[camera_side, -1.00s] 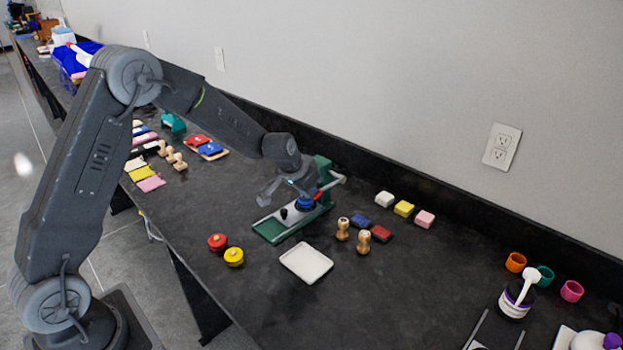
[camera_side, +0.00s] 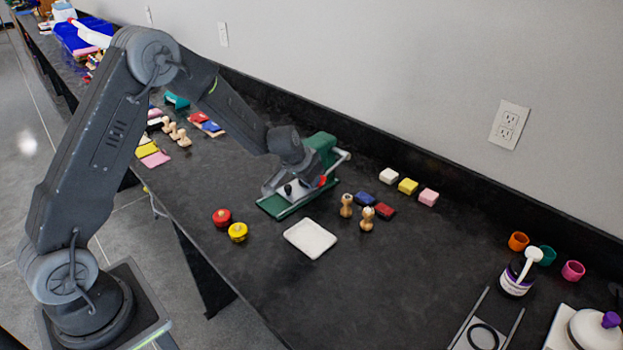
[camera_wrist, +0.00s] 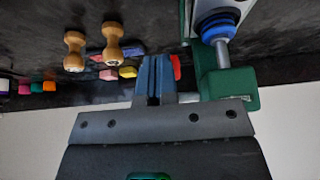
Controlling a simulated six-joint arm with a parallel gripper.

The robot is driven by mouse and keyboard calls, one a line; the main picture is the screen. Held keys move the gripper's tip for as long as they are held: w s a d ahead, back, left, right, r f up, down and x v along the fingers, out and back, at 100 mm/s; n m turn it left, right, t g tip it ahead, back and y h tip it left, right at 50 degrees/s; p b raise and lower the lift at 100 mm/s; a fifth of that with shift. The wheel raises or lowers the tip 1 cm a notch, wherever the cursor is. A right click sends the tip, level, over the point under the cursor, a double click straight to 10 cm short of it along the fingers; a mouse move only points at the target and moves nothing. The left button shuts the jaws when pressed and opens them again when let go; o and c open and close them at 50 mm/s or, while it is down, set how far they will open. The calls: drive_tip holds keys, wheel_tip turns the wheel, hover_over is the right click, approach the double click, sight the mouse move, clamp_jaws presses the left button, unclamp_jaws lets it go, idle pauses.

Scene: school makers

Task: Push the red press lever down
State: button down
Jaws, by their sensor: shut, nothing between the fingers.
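The green press (camera_side: 320,146) stands on the dark bench with its green base (camera_side: 284,205) to the front. It also shows in the wrist view (camera_wrist: 230,88). The red lever end (camera_side: 322,181) sits low at the press's right side, on a silver bar; in the wrist view a red piece (camera_wrist: 177,67) shows just right of my fingertips. My gripper (camera_wrist: 154,62) is shut and empty, close beside this red piece. I cannot tell whether they touch. The blue ring (camera_wrist: 217,24) of the press head shows in the wrist view; my gripper hides it in the side view.
Two wooden stamps (camera_side: 367,219) and coloured blocks (camera_side: 407,186) stand right of the press. A white tray (camera_side: 310,239) lies in front. Red (camera_side: 222,218) and yellow (camera_side: 238,232) round pieces are at left. The front right bench is partly clear.

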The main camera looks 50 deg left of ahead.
drive_tip(key=shift+f, duration=0.1)
drive_tip(key=s+r, duration=0.9)
drive_tip(key=s, duration=0.1)
drive_tip(key=shift+s+r, duration=0.15)
drive_tip(key=shift+s, duration=0.1)
drive_tip(key=s+d+r, duration=0.5)
drive_tip(key=s+r, duration=0.3)
drive_tip(key=r, duration=0.1)
drive_tip(key=s+d+r, duration=0.1)
drive_tip(key=s+r, duration=0.1)
drive_tip(key=s, duration=0.5)
drive_tip(key=s+d+r, duration=0.1)
drive_tip(key=s+r, duration=0.1)
drive_tip(key=s, duration=0.5)
drive_tip(key=shift+s, duration=0.3)
